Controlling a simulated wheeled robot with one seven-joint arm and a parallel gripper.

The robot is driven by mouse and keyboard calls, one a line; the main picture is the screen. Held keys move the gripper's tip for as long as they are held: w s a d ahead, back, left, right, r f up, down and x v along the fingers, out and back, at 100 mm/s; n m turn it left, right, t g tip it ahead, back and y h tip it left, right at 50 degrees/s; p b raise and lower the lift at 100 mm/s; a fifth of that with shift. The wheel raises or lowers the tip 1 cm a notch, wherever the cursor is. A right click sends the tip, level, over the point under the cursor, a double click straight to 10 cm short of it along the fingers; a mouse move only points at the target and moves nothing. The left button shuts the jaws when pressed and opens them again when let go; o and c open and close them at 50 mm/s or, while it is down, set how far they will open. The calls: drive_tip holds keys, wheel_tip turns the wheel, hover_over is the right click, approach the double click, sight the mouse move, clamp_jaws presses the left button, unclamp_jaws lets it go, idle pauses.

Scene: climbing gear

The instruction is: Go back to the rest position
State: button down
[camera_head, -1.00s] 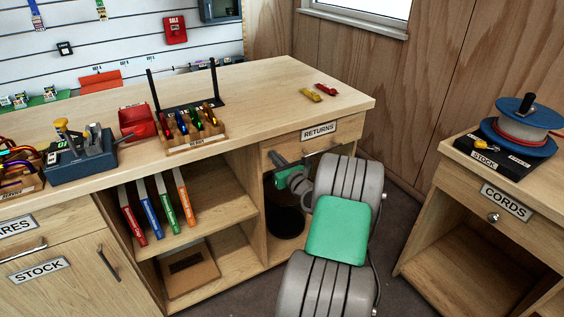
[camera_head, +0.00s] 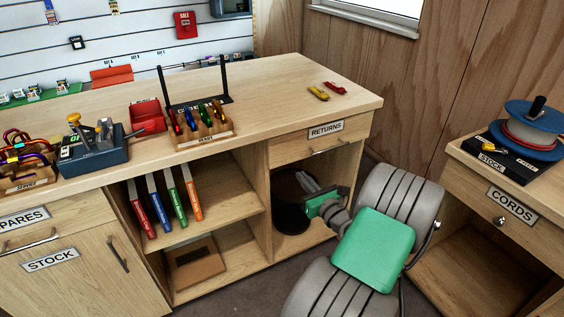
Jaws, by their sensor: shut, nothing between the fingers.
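My gripper (camera_head: 307,181) is at the end of my grey and green arm, in the lower right middle of the head view. It is shut and empty. It is below the drawer labelled RETURNS (camera_head: 325,131), in front of the open bay of the wooden bench. A black round bin (camera_head: 292,217) stands in that bay, just behind and below the gripper in the picture. Whether the gripper touches anything there cannot be told.
The bench (camera_head: 285,88) carries a rack of coloured carabiners (camera_head: 205,139), a blue device (camera_head: 92,158) and two loose carabiners (camera_head: 327,90). A side table (camera_head: 470,152) with a cord spool (camera_head: 530,128) stands right. Dark floor shows between bench and side table.

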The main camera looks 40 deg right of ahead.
drive_tip(key=w+a+r+n+g+y+p, duration=0.2)
drive_tip(key=w+a+n+g+y+p, duration=0.15)
drive_tip(key=a+n, duration=0.7)
drive_tip(key=w+a+r+n+g+y+p, duration=0.35)
drive_tip(key=a+n, duration=0.55)
drive_tip(key=a, duration=0.3)
drive_tip(key=s+a+r+n+g+h+p, duration=0.1)
drive_tip(key=s+a+r+n+g+p, duration=0.2)
drive_tip(key=s+a+r+n, duration=0.2)
drive_tip(key=s+a+r+n+g+h+p, duration=0.2)
drive_tip(key=s+a+n, duration=0.5)
drive_tip(key=s+n, duration=0.5)
wheel_tip(320, 180, up, 3)
drive_tip(key=shift+a+r+n+g+p, duration=0.1)
drive_tip(key=shift+a+n+g+p, duration=0.15)
drive_tip(key=shift+n+g+p, duration=0.8)
